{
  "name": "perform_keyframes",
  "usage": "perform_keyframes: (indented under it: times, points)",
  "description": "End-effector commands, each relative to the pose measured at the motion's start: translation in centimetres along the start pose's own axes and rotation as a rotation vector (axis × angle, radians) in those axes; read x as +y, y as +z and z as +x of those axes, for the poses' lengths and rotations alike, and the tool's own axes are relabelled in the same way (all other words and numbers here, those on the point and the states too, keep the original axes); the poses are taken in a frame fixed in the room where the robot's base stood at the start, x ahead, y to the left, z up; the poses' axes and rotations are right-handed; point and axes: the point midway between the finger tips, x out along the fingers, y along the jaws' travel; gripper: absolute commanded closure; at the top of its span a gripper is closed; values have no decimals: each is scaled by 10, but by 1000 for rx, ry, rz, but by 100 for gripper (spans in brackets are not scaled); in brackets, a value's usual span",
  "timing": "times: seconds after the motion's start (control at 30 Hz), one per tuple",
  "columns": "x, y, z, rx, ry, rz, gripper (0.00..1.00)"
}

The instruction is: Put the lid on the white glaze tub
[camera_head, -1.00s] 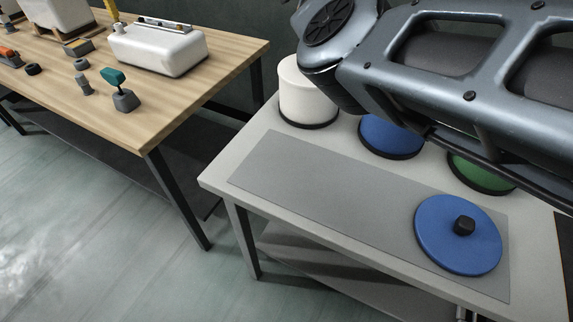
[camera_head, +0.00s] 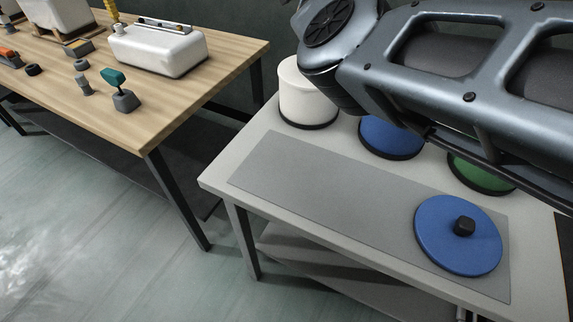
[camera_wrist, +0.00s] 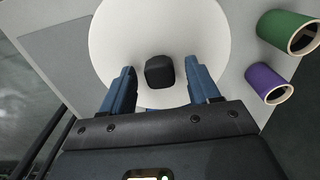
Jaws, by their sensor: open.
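A white round lid (camera_wrist: 115,35) with a black knob (camera_wrist: 159,71) fills the middle of the wrist view. My gripper (camera_wrist: 163,78) is open, its two blue fingers apart on either side of the knob with gaps to both. I cannot tell what the lid rests on. In the head view a white tub (camera_head: 306,98) with a dark bottom rim stands at the back left of the grey-white table. My arm covers part of it and no knob shows on it. My gripper is hidden in the head view.
A blue lid (camera_head: 440,237) lies on the grey mat (camera_head: 330,190). Blue (camera_head: 390,138) and green (camera_head: 483,177) round things stand partly behind my arm. A wooden table (camera_head: 180,92) carries several items. The mat's left part is clear.

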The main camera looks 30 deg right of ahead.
Motion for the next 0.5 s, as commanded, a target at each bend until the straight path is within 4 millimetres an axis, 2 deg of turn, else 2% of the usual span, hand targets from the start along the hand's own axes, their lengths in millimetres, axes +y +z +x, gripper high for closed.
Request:
perform_keyframes:
  times: [0.5]
  points:
    - [0,0,-13,0,0,0,39]
